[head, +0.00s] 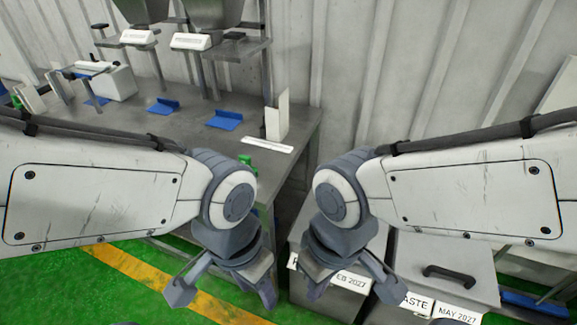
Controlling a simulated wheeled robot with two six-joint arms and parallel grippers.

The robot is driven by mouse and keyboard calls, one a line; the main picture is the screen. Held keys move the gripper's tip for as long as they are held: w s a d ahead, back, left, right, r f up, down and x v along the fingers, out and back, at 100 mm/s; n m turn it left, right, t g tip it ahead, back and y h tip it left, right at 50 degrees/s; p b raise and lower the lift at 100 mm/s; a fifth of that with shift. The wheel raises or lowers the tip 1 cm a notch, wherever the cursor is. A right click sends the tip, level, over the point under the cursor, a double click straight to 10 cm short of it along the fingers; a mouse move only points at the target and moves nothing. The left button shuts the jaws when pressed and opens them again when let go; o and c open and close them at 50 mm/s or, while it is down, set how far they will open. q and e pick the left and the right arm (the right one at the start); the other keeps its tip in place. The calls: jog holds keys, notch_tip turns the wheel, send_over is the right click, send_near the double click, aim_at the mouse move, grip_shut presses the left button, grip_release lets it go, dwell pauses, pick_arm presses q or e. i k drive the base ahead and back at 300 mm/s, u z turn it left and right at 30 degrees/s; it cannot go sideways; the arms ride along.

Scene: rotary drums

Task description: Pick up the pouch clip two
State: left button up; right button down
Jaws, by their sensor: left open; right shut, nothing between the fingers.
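My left gripper (226,289) is open and empty, pointing down in front of the table, nearer to me than the blue pieces. My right gripper (350,288) is shut with nothing in it, in front of the labelled bins. Neither gripper touches a blue piece.
The grey table (190,150) carries hoppers on stands (210,45) at the back, an upright white card (278,118) and a flat white label strip (267,145). A grey bin (445,265) with a black handle stands right. Green floor with a yellow line (180,290) lies below.

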aim_at(246, 160)
jog(key=z, duration=0.05)
jog(key=i, duration=1)
jog(key=z, duration=0.05)
